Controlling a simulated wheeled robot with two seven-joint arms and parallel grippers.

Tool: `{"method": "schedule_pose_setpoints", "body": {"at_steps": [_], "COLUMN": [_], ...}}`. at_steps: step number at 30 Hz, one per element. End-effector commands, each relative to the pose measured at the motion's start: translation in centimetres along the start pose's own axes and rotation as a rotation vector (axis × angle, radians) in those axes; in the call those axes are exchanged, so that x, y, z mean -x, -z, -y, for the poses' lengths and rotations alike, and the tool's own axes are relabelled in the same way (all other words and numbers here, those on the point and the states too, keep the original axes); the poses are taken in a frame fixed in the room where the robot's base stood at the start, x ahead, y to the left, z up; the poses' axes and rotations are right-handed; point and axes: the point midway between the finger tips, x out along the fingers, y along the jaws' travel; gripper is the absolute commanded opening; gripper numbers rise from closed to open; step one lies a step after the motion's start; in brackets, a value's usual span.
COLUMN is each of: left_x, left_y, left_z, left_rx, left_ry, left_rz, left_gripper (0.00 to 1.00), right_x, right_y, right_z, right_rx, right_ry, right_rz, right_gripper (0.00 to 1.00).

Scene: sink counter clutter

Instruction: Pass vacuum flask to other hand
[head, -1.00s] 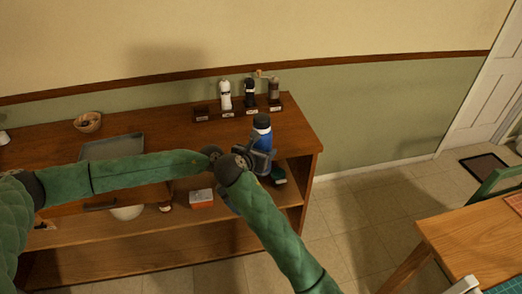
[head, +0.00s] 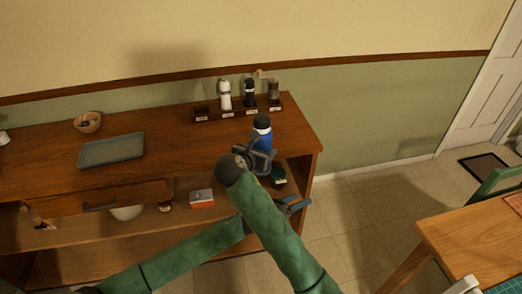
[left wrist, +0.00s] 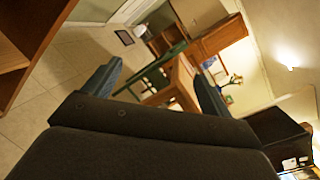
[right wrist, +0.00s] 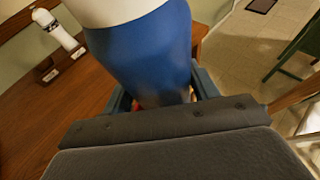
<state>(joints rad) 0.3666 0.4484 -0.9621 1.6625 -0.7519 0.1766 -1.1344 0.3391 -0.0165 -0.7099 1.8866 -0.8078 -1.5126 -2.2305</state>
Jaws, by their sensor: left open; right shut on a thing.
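The vacuum flask (head: 262,138) is blue with a white band and a dark cap. It stands upright in my right gripper (head: 260,160), in front of the right end of the wooden sideboard. In the right wrist view the blue flask (right wrist: 150,50) fills the space between the fingers; its top is cut off. My left gripper (head: 293,206) is open and empty, lower and to the right of the flask, past my right forearm. In the left wrist view its fingers (left wrist: 160,88) are spread with nothing between them; the flask is not in that view.
The sideboard (head: 190,150) carries a grey tray (head: 112,150), a bowl (head: 88,122) and a rack (head: 237,112) with bottles and a grinder. A red-and-white box (head: 201,198) sits on its shelf. A wooden table (head: 470,240) stands at right; floor between is clear.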

Motion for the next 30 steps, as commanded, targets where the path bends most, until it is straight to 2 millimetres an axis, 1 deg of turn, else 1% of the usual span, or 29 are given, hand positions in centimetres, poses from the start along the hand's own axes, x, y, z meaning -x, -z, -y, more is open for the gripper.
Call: {"method": "schedule_pose_setpoints", "body": {"at_steps": [1,5,8,12,15,17,21,23,27,29,30], "left_x": [0.4,2.0,3.9,7.3,9.9,11.4,15.2,16.9,20.7,22.4,23.5], "left_y": [0.6,1.9,3.6,6.7,9.3,11.0,15.1,16.9,21.3,23.2,24.5], "left_z": [-1.1,-4.4,-7.2,-10.8,-13.0,-14.1,-16.1,-16.8,-17.8,-18.1,-18.1], "left_rx": [0.107,0.385,0.601,0.889,1.065,1.164,1.373,1.454,1.634,1.706,1.752], "left_ry": [-0.051,-0.183,-0.286,-0.423,-0.512,-0.562,-0.673,-0.718,-0.822,-0.866,-0.894], "left_rz": [0.043,0.159,0.252,0.385,0.472,0.523,0.639,0.688,0.804,0.854,0.887], "left_gripper": [0.84,0.84,0.84,0.84,0.84,0.84,0.84,0.84,0.84,0.84,0.84], "right_x": [0.0,0.0,0.0,0.0,0.0,0.0,0.0,0.0,0.0,0.0,0.0], "right_y": [-0.1,-0.1,-0.1,-0.1,-0.1,-0.1,-0.1,-0.1,-0.1,-0.1,-0.1], "right_z": [0.0,0.0,0.0,0.0,0.0,0.0,0.0,0.0,0.0,0.0,0.0], "right_rx": [-0.001,-0.001,-0.001,-0.001,-0.001,-0.001,-0.001,-0.001,-0.001,-0.001,-0.001], "right_ry": [0.000,0.000,0.000,0.000,0.000,0.000,0.000,0.000,0.000,0.000,0.000], "right_rz": [0.001,0.001,0.001,0.001,0.001,0.001,0.001,0.001,0.001,0.001,0.001], "right_gripper": [0.21,0.21,0.21,0.21,0.21,0.21,0.21,0.21,0.21,0.21,0.21]}}
